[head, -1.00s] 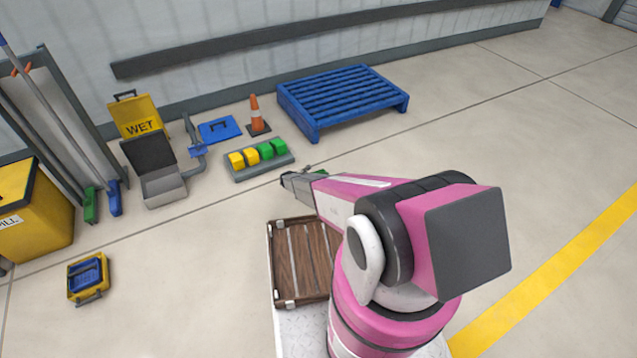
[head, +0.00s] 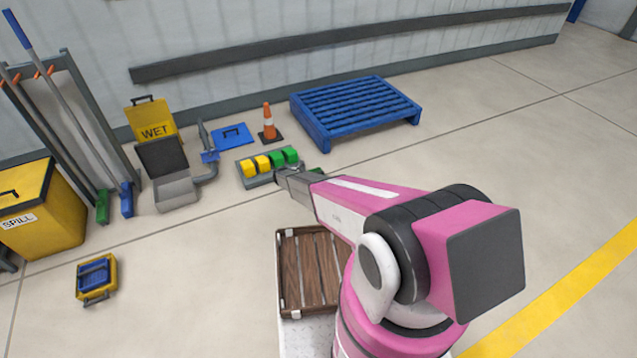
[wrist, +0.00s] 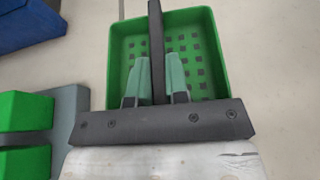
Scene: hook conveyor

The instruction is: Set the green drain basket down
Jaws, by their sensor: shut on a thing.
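The green drain basket (wrist: 215,50) shows in the wrist view, an open tray with a grid of dark holes in its floor. My gripper (wrist: 159,80) has its two green fingers closed on the basket's dark upright handle (wrist: 156,30). In the head view my gripper is at the end of my pink arm, beside the grey block tray. Only a sliver of the green basket (head: 318,171) shows there, behind my arm. I cannot tell whether the basket touches the floor.
The grey tray (wrist: 69,105) with yellow and green blocks lies close left of the basket. A blue pallet (head: 355,105), an orange cone (head: 268,122) and a blue plate (head: 232,134) stand beyond. Floor right of the basket is clear.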

